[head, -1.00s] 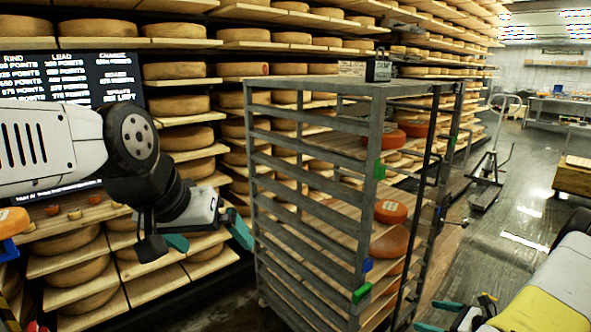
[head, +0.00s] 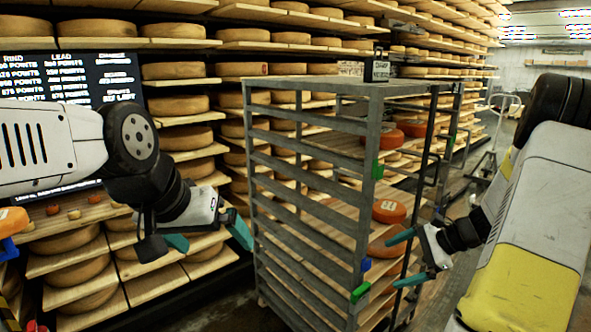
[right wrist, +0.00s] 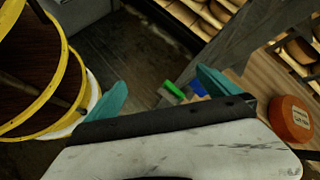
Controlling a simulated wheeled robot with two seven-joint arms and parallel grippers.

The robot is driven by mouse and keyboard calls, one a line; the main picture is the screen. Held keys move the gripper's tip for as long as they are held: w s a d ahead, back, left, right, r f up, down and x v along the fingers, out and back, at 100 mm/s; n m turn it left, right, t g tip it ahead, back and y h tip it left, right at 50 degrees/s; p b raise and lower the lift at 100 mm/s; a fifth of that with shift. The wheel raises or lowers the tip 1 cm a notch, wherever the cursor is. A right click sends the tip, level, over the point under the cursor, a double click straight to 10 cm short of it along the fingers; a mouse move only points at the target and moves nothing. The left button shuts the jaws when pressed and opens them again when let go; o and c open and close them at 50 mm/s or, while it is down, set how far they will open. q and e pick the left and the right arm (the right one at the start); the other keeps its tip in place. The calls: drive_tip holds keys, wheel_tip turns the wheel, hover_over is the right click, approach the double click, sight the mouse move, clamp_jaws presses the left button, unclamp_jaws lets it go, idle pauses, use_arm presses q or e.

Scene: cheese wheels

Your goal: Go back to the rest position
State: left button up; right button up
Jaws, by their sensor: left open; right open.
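My left gripper (head: 208,241) is open and empty in the head view, in front of the cheese shelves and left of the grey rack. My right gripper (head: 397,258) is open in the head view, with its teal fingers just in front of the rack's right side. In the right wrist view its two teal fingers (right wrist: 162,92) are spread wide with nothing between them. The grey rack (head: 370,195) stands in the middle, with orange-red cheese wheels (head: 389,212) on its boards; one labelled wheel (right wrist: 291,118) shows at the right wrist view's right edge.
Tall shelves of cheese wheels (head: 178,103) fill the back. A dark scoreboard (head: 40,130) is behind my left arm. Green and blue clips (head: 361,291) sit on the rack post. A yellow-rimmed object (right wrist: 35,75) is left in the right wrist view. A pallet jack (head: 487,165) stands behind.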

drive_tip(key=s+a+r+n+g+h, duration=0.25)
drive_tip(key=s+a+r+n, duration=0.5)
drive_tip(key=a+r, duration=0.4)
drive_tip(key=s+a+r+n+t+h, duration=0.2)
drive_tip(key=s+r+n+t+h, duration=0.2)
drive_tip(key=s+r+n, duration=0.5)
drive_tip(key=shift+s+r+n, duration=0.35)
drive_tip(key=shift+s+r, duration=0.05)
drive_tip(key=shift+s, duration=1.45)
drive_tip(key=shift+a+t, duration=0.1)
drive_tip(key=shift+t, duration=0.15)
